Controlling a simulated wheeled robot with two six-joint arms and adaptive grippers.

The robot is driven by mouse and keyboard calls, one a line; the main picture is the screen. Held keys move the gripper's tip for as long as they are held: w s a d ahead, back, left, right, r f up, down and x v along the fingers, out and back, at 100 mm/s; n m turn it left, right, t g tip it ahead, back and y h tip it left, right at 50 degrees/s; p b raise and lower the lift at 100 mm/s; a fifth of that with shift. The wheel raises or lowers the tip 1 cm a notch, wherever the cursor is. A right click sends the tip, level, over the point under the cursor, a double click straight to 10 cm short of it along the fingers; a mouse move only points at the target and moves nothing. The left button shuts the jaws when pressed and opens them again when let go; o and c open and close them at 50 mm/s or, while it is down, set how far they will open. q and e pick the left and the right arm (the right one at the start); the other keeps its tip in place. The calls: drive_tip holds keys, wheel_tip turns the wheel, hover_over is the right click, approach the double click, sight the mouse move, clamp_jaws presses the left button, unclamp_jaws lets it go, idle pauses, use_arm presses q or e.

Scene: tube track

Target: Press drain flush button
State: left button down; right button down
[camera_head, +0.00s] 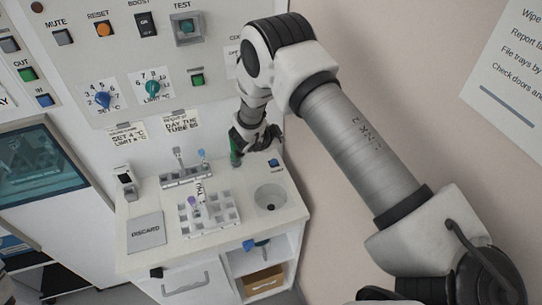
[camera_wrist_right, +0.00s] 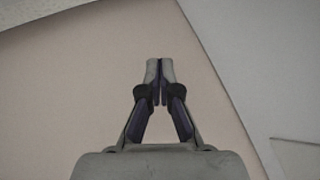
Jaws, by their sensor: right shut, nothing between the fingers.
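A small blue button (camera_head: 274,162) with a tiny label, too small to read, is on the counter behind the round drain basin (camera_head: 270,198). My right gripper (camera_head: 256,146) hangs from its arm at the back of the counter, behind and slightly left of the blue button. A gap shows between them in the head view. In the right wrist view my right gripper (camera_wrist_right: 160,82) has its fingertips together with nothing between them. The button does not show in the wrist view, only plain beige and grey surfaces. My left gripper is not in view.
A green object (camera_head: 235,150) stands beside my right gripper. A white rack (camera_head: 208,216) with a purple-capped tube is left of the basin. A smaller rack (camera_head: 186,176) and a discard plate (camera_head: 146,232) lie further left. A panel (camera_head: 130,60) with switches rises behind.

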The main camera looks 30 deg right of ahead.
sight(273, 162)
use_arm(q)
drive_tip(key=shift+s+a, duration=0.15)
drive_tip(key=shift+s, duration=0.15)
use_arm(e)
drive_tip(key=w+a+r+m, duration=0.1)
drive_tip(key=m, duration=0.1)
drive_tip(key=shift+w+a+r+m, duration=0.1)
drive_tip(key=shift+w+m, duration=0.05)
drive_tip(key=shift+m, duration=0.15)
